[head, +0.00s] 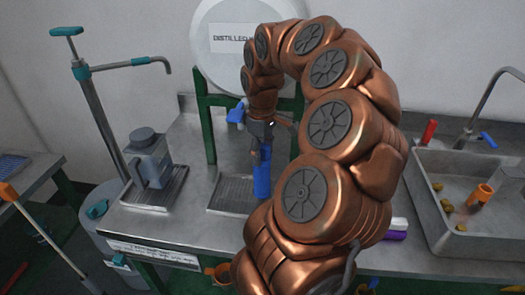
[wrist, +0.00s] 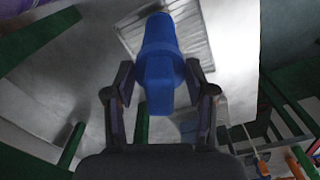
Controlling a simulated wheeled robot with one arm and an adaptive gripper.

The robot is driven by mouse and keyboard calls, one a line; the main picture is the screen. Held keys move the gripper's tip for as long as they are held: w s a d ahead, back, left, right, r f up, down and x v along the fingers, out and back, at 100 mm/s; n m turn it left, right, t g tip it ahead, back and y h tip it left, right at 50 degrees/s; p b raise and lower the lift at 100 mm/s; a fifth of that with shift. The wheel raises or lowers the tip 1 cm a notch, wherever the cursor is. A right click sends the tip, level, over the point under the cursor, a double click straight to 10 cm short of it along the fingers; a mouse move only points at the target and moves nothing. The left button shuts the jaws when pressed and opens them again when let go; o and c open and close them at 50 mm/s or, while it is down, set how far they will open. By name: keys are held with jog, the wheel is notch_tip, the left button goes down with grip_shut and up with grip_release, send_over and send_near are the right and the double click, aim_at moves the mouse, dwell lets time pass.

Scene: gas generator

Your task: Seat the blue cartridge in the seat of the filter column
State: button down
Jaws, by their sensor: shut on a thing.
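The blue cartridge (head: 262,180) is upright in the head view, above or at the ribbed metal tray on the steel bench; I cannot tell if it touches. My gripper (head: 262,146) is shut on its upper end. In the wrist view the cartridge (wrist: 160,60) lies between the two fingers of my gripper (wrist: 160,78), its far end towards the ribbed tray. I cannot identify the filter column or its seat for certain; my copper arm hides part of the bench.
The ribbed tray (head: 230,196) lies before a green stand (head: 209,130) with a white distilled-water tank (head: 220,65). A grey device (head: 150,160) and a tall tap post (head: 98,110) stand left. A sink (head: 455,235) with small items is at right.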

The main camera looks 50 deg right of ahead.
jog(key=shift+d, duration=0.2)
jog(key=shift+f+p, duration=0.3)
jog(key=shift+f, duration=0.2)
jog(key=shift+c, duration=1.9)
grip_release()
jog(key=shift+r, duration=0.15)
